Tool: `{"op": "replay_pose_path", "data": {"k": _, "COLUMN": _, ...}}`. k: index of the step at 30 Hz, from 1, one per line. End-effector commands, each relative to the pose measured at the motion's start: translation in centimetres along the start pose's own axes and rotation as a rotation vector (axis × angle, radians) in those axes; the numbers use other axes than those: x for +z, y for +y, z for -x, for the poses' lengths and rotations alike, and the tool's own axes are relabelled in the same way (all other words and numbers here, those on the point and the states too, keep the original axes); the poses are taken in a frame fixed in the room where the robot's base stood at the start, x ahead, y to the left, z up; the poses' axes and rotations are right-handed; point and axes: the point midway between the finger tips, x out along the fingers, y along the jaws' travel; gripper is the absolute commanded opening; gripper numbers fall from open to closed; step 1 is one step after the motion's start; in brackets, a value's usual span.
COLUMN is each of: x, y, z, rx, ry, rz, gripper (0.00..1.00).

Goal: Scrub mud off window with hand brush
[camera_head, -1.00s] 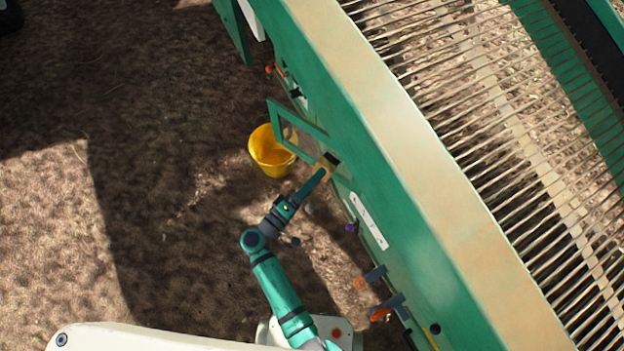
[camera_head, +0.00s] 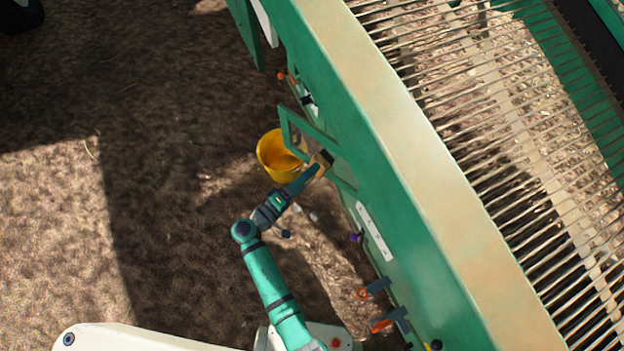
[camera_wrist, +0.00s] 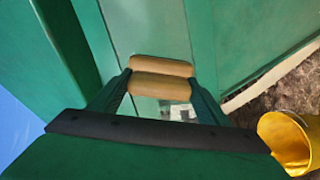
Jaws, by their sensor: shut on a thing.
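The hand brush (camera_head: 327,156) has a tan wooden body and dark bristles in the head view. My gripper (camera_head: 315,168) is shut on it beside the green-framed window (camera_head: 284,124), which sticks out from the machine's side. In the wrist view my gripper (camera_wrist: 160,98) has its two fingers at either end of a tan wooden piece, the brush (camera_wrist: 160,86). A second, similar tan bar shows just beyond it; I cannot tell whether it is a reflection. The bristles are hidden there. I cannot tell whether the brush touches the pane, and mud on it is not clear.
A yellow bucket (camera_head: 279,157) stands on the ground beside the window, left of my gripper; it also shows in the wrist view (camera_wrist: 288,143). The long green machine (camera_head: 400,150) fills the right side. Orange handles (camera_head: 381,325) stick out lower down. Open ground lies left.

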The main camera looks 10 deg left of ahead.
Motion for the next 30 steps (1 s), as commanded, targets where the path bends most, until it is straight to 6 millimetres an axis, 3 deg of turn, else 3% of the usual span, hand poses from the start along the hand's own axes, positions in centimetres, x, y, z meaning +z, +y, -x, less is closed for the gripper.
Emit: {"op": "replay_pose_path", "data": {"k": 30, "x": -5.7, "y": -1.2, "z": 0.3, "rx": 0.000, "ry": 0.000, "rz": 0.000, "gripper": 0.34}}
